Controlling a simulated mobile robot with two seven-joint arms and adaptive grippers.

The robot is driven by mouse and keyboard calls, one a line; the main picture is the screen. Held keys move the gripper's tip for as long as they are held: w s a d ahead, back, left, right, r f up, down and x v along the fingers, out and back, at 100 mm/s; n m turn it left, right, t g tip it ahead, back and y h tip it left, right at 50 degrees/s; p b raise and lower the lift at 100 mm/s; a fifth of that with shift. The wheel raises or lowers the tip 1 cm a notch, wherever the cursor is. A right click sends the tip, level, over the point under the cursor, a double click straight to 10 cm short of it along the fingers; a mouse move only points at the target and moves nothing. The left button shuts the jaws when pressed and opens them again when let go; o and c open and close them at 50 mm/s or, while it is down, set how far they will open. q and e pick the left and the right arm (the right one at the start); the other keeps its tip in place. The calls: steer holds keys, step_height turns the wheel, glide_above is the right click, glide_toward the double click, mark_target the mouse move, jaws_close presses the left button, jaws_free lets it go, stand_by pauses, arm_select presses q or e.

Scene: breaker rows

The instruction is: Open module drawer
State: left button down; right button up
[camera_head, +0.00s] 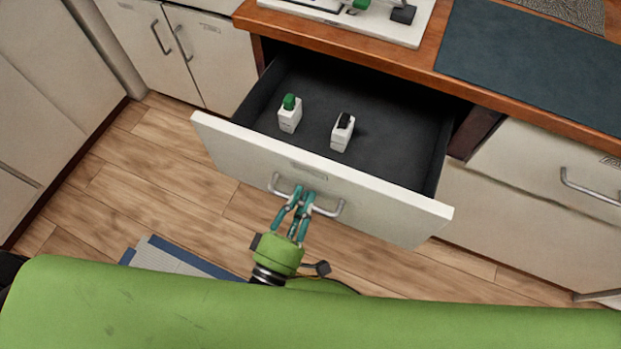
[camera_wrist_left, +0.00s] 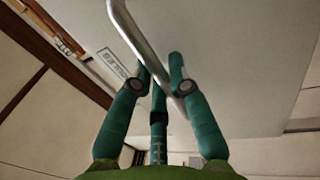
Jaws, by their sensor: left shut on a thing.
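The module drawer (camera_head: 330,180) stands pulled out from under the wooden counter, and its dark inside shows. Its white front carries a metal bar handle (camera_head: 333,211) and a small label (camera_head: 309,170). My left gripper (camera_head: 304,194) is shut on the handle near its middle. The handle also shows in the left wrist view (camera_wrist_left: 133,38), crossing by the teal fingers (camera_wrist_left: 160,70). Inside the drawer stand a white module with a green top (camera_head: 289,115) and a white module with a black top (camera_head: 342,132). My right gripper is not in view.
The wooden counter (camera_head: 345,46) above holds a white panel with parts (camera_head: 365,25) and a dark mat (camera_head: 530,65). A closed drawer with a handle (camera_head: 590,190) is at the right. Cabinet doors (camera_head: 170,45) are at the back left. A flat grey-blue object (camera_head: 175,262) lies on the wooden floor.

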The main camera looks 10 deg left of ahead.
arm_select(q)
steer(key=shift+r+v, duration=0.2)
steer(key=shift+v, duration=0.85)
steer(key=c, duration=1.2)
jaws_free()
steer(key=shift+o, duration=0.2)
steer(key=shift+s, duration=0.1)
steer(key=v, duration=1.2)
